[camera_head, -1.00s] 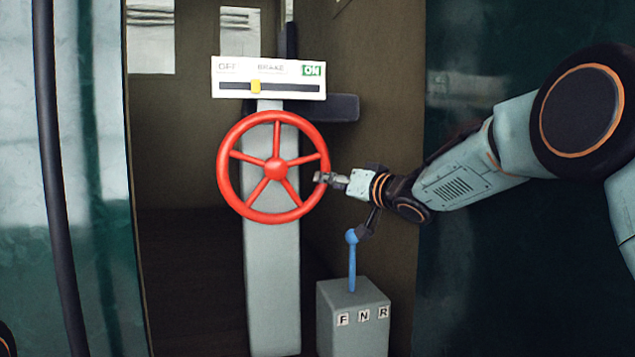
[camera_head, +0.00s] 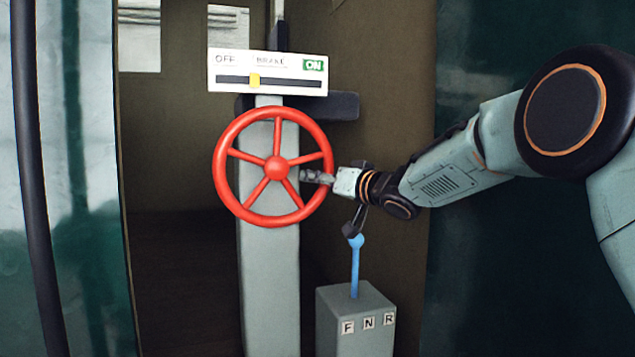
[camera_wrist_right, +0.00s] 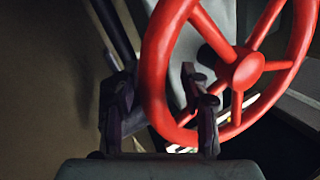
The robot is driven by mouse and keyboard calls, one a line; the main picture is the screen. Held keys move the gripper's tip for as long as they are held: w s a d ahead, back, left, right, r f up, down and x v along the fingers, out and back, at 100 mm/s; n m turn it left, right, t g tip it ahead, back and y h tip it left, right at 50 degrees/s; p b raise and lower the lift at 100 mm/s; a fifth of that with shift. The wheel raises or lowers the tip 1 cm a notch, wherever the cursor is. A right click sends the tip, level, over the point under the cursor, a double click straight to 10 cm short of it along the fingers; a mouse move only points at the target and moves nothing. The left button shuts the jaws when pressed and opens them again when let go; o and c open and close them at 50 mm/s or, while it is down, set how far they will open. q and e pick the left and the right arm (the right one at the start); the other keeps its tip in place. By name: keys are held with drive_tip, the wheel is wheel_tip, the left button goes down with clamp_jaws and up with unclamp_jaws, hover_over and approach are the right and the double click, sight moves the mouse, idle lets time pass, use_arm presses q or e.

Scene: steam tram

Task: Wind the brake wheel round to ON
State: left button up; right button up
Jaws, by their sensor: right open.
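The red brake wheel (camera_head: 231,154) has several spokes and stands on a grey post (camera_head: 268,290). Above it, a white plate (camera_head: 217,69) reads OFF at left, BRAKE and a green ON at right. Its yellow marker (camera_head: 255,81) sits in the dark slot, left of the middle. My right gripper (camera_head: 312,176) is at the wheel's right rim, its fingertips reaching over the rim. In the right wrist view, the open fingers (camera_wrist_right: 160,108) stand either side of the red rim (camera_wrist_right: 155,62), one outside and one inside near the spokes. My left gripper is out of view.
A grey box (camera_head: 342,309) marked F, N, R with a blue lever (camera_head: 355,270) stands below my right wrist. A dark bar (camera_head: 335,106) sticks out behind the plate. A dark pole (camera_head: 35,200) is at left. Green panels flank the opening.

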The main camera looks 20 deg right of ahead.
drive_tip(key=shift+d, duration=0.4)
drive_tip(key=shift+s+d+r, duration=0.1)
drive_tip(key=shift+s+d, duration=0.2)
drive_tip(key=shift+d, duration=0.05)
drive_tip(key=shift+c, duration=0.7)
drive_tip(key=shift+s+r, duration=0.1)
drive_tip(key=shift+s, duration=0.15)
drive_tip(key=shift+c, duration=0.8)
drive_tip(key=shift+s+a+r, duration=0.1)
drive_tip(key=shift+s+a, duration=0.05)
drive_tip(key=shift+c, duration=0.8)
drive_tip(key=shift+a, duration=0.3)
drive_tip(key=shift+c, duration=0.6)
drive_tip(key=shift+w+a, duration=0.1)
drive_tip(key=shift+w, duration=0.1)
drive_tip(key=shift+c, duration=0.8)
drive_tip(key=shift+w, duration=0.1)
clamp_jaws()
drive_tip(key=shift+d+f, duration=0.2)
